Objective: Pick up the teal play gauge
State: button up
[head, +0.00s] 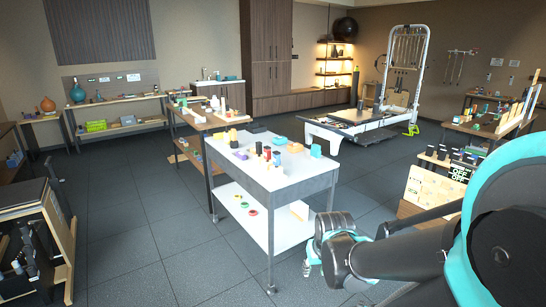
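Several small things stand on the white-topped cart (268,178) in the middle of the room. A small flat teal-blue piece (279,141) lies near the cart's far edge, and a small blue block (316,151) stands at its right end. Both are too small for me to tell whether either is the teal play gauge. My gripper (318,258) is at the lower right, in front of the cart's right end and apart from the things on it. Its fingers are partly hidden and blurred together, so its opening is unclear.
Yellow, orange, red and black pieces crowd the cart top. A wooden table (206,124) stands behind it. A reformer tower (400,75) is at the back. A dark rack (35,240) stands at the left. The floor (130,225) left of the cart is clear.

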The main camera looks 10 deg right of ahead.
aim_at(315, 151)
jog(key=i+l+z, duration=0.1)
jog(key=i+z, duration=0.7)
jog(key=i+j, duration=0.05)
jog(key=i, duration=0.05)
